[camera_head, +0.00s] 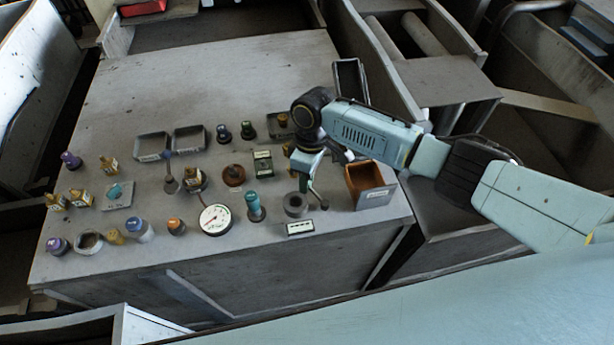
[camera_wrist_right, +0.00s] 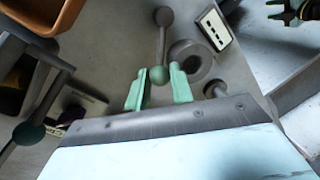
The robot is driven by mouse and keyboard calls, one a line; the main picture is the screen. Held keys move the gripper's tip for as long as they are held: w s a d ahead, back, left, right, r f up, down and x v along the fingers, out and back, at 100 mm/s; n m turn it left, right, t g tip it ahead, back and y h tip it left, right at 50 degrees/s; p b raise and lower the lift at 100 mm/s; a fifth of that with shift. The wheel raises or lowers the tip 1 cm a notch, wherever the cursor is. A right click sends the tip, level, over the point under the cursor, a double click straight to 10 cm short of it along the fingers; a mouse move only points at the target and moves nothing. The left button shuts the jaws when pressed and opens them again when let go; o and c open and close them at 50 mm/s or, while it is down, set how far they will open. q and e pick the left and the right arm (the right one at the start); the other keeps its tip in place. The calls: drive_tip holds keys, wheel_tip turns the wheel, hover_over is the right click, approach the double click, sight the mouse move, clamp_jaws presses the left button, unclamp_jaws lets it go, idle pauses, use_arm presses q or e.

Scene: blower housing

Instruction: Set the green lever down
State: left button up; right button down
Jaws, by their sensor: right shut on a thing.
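The green lever (camera_wrist_right: 161,45) has a grey rod, a grey ball at its far end and a green ball between my fingers. In the head view its rod and end ball (camera_head: 323,203) show below my right gripper (camera_head: 305,183). The right gripper's pale green fingers (camera_wrist_right: 158,88) are shut on the green ball in the right wrist view. The lever is over the right part of the grey table (camera_head: 210,85), between a grey ring and an orange-brown bin. I cannot tell whether it touches the tabletop. My left gripper is not in view.
The grey ring (camera_head: 295,204), the bin (camera_head: 369,184) and a white slotted plate (camera_head: 300,228) are close by. A white gauge (camera_head: 215,219) and several knobs and small parts stand further left. The table's back half is mostly clear.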

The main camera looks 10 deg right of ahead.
drive_tip(key=c, duration=1.2)
unclamp_jaws()
wheel_tip(320, 180, up, 13)
drive_tip(key=w+d, duration=0.1)
drive_tip(key=w, duration=0.1)
drive_tip(key=shift+d, duration=0.2)
